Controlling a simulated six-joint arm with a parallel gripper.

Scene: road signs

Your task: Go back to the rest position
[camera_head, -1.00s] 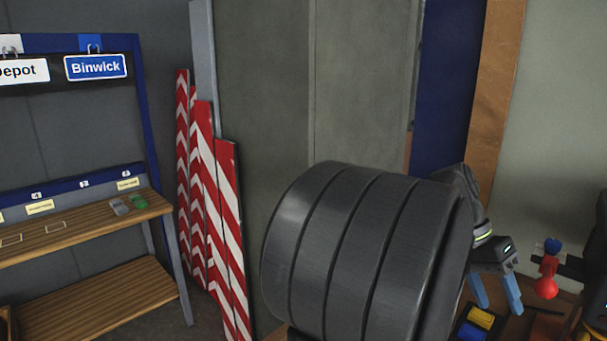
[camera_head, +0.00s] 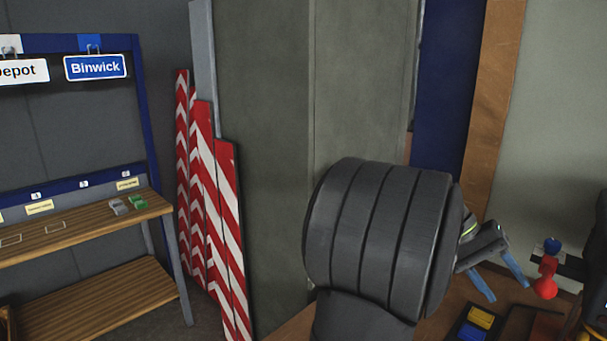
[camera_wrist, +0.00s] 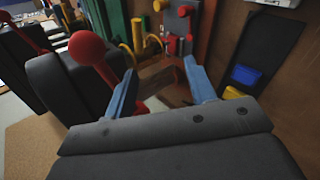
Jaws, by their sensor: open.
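My gripper (camera_head: 498,278) has blue fingers and shows at the right of the head view, beyond a large dark grey arm link of mine. Its fingers are spread apart and point down to the right. In the wrist view my gripper (camera_wrist: 165,95) is open, with nothing between the fingertips. A red-knobbed lever (camera_wrist: 88,50) shows left of the fingers in the wrist view. My arm link hides part of the bench.
A dark tray with a yellow block (camera_head: 481,318) and a blue block (camera_head: 470,332) lies below the gripper. Red-and-white striped boards (camera_head: 228,225) lean at centre left. A wooden shelf (camera_head: 85,235) stands left, under a hanging Binwick sign (camera_head: 96,66). Open floor lies between shelf and boards.

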